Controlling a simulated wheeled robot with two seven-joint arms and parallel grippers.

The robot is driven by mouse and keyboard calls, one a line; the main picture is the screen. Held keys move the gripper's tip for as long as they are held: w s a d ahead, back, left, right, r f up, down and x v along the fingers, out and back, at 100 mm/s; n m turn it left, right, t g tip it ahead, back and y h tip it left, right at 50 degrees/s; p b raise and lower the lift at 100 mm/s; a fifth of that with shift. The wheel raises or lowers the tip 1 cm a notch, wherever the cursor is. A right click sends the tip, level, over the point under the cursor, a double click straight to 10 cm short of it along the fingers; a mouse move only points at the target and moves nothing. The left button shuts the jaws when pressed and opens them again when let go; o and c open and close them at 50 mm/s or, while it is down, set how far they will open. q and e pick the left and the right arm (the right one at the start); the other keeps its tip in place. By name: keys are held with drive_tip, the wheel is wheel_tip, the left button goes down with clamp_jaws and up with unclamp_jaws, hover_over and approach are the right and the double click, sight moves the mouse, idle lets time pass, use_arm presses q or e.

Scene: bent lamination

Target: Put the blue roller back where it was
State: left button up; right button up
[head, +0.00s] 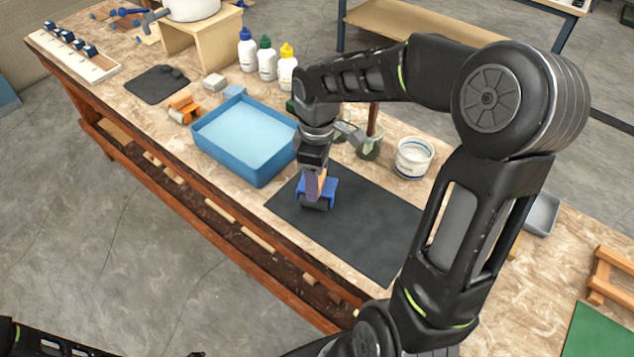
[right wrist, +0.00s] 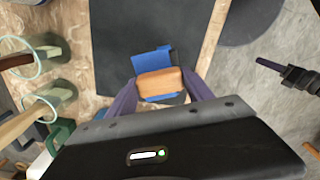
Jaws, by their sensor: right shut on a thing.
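The blue roller (head: 330,188) is at my right gripper (head: 317,186), over the left part of the black mat (head: 365,225). My right gripper is shut on its orange-brown handle, which shows between the purple fingers in the right wrist view (right wrist: 158,83). The roller's blue body (right wrist: 152,62) shows beyond the handle. I cannot tell whether it touches the mat. A dark gripper with a purple tip (right wrist: 275,69), apparently my left, is at the right of the right wrist view, over the floor. Its opening is unclear.
A blue tray (head: 258,180) stands left of the mat, with an orange wooden piece (head: 183,107) beyond it. A white tub (head: 413,157) and glass jars (head: 370,147) stand behind the mat. Bottles (head: 267,62) stand farther back. The mat's right part is clear.

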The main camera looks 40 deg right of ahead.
drive_tip(key=shift+f, duration=1.2)
drive_tip(key=shift+f, duration=0.1)
drive_tip(key=shift+f, duration=0.25)
drive_tip(key=shift+s+a+f+b, duration=0.1)
drive_tip(key=shift+s+f+b, duration=0.05)
drive_tip(key=shift+f+b, duration=0.2)
drive_tip(key=shift+c, duration=0.6)
drive_tip(key=c, duration=0.3)
drive_tip(key=o, duration=1.3)
drive_tip(key=shift+s, duration=0.1)
drive_tip(key=o, duration=0.3)
drive_tip(key=shift+w+f, duration=0.1)
drive_tip(key=shift+w, duration=0.15)
drive_tip(key=shift+o, duration=0.6)
